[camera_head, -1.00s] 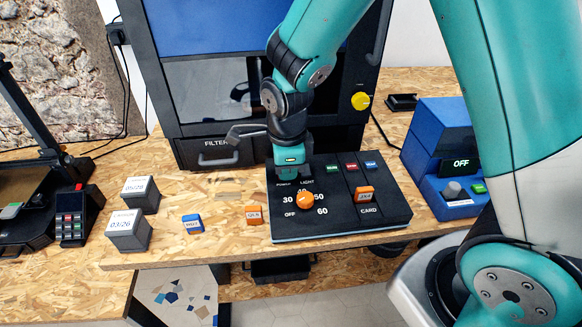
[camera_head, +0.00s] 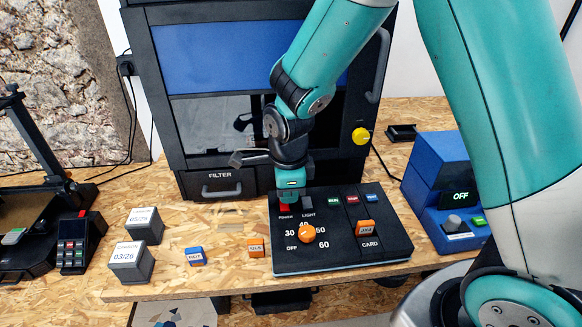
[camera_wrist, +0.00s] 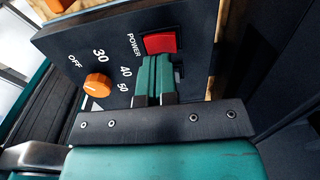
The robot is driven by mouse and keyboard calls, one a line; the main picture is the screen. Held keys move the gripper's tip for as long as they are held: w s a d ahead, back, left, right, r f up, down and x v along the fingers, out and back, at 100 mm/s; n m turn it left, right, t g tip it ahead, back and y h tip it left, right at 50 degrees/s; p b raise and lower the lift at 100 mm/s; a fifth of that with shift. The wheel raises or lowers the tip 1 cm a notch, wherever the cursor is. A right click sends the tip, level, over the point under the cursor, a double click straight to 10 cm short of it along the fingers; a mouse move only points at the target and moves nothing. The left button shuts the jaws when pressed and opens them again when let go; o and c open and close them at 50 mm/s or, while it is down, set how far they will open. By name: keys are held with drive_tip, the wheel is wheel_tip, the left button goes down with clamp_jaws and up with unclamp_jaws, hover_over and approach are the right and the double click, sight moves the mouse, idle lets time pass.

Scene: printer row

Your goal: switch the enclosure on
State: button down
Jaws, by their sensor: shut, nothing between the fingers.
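The enclosure (camera_head: 262,62) is a black cabinet with a blue front panel, a dark window and a FILTER drawer. Its black control panel (camera_head: 340,256) lies in front, with a red POWER switch (camera_head: 284,209) beside a grey LIGHT switch (camera_head: 308,204). My gripper (camera_head: 290,196) is shut and empty, pointing down close to the red switch. In the wrist view the shut fingertips (camera_wrist: 158,74) are just beside the red switch (camera_wrist: 161,44); I cannot tell if they touch it. An orange knob (camera_head: 307,233) sits among the temperature numbers, and also shows in the wrist view (camera_wrist: 98,85).
An orange card block (camera_head: 366,228) stands on the panel, below small green, red and blue buttons. A blue unit (camera_head: 437,185) reading OFF is at right. Grey blocks (camera_head: 131,262), a blue tag (camera_head: 195,256) and an orange tag (camera_head: 256,247) lie left on the wooden bench.

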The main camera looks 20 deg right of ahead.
wheel_tip(320, 180, up, 13)
drive_tip(key=s+b, duration=0.1)
drive_tip(key=s, duration=0.1)
drive_tip(key=shift+a, duration=0.35)
drive_tip(key=shift+s+f, duration=0.1)
